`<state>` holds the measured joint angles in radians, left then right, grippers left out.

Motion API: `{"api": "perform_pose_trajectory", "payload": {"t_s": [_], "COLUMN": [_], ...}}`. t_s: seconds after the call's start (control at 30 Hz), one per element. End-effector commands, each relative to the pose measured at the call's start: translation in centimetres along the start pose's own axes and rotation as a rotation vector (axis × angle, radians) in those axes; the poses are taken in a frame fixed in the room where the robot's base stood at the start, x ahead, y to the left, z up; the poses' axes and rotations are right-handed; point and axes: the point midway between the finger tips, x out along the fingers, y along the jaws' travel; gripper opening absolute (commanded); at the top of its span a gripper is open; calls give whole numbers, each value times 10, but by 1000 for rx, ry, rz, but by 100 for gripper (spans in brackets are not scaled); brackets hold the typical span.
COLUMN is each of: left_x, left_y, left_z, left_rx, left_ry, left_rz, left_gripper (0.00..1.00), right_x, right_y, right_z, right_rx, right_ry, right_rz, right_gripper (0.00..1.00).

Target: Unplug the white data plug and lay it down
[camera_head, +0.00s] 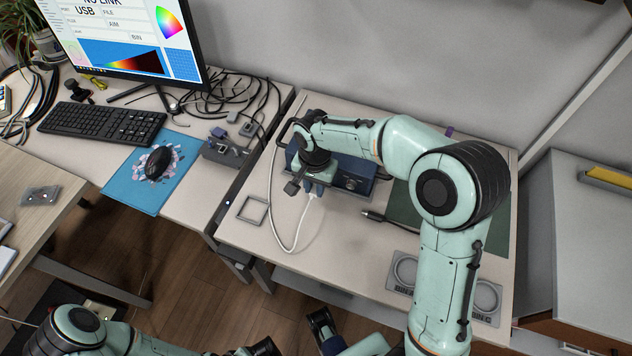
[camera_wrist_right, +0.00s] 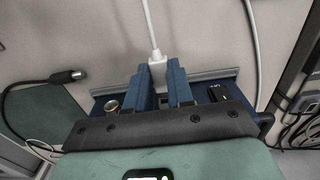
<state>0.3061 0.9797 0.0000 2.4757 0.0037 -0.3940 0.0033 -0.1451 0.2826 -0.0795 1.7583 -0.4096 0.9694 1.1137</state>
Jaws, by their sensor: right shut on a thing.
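The white data plug (camera_wrist_right: 158,72) sits between the two blue fingers of my right gripper (camera_wrist_right: 162,84), which is shut on it. In the head view the right gripper (camera_head: 314,190) is at the front of the dark blue device (camera_head: 348,182), and the plug is mostly covered by the fingers. I cannot tell whether the plug is still seated in the device. My left gripper (camera_head: 326,332) is low at the bottom edge, away from the table; its opening is unclear.
A black cable with a connector (camera_head: 374,215) lies right of the device, by a dark green mat (camera_head: 408,210). A square grey frame (camera_head: 253,210) lies left of the white cable. Grey round-marked trays (camera_head: 404,270) are at the front right. Bare tabletop lies between them.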

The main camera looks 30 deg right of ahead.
Motion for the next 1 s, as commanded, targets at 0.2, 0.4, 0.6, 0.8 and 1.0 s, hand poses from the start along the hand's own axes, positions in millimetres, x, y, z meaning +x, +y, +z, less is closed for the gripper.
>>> {"api": "perform_pose_trajectory", "payload": {"t_s": [0.2,0.4,0.6,0.8,1.0], "left_x": [2,3,3,3,5], "left_y": [-1,-1,-1,-1,-2], "left_z": [0,0,0,0,0], "left_rx": [0,0,0,0,0], "left_ry": [-1,-1,-1,-1,-1], "left_rz": [0,0,0,0,0], "left_gripper": [0,0,0,0,0], "right_x": [0,0,0,0,0], "right_y": [0,0,0,0,0], "right_z": [7,13,14,15,23], "right_rx": [0,-1,0,0,-1], "right_ry": [0,0,0,0,0], "right_rz": [-1,-1,-1,0,0], "right_gripper": [0,0,0,0,0]}}
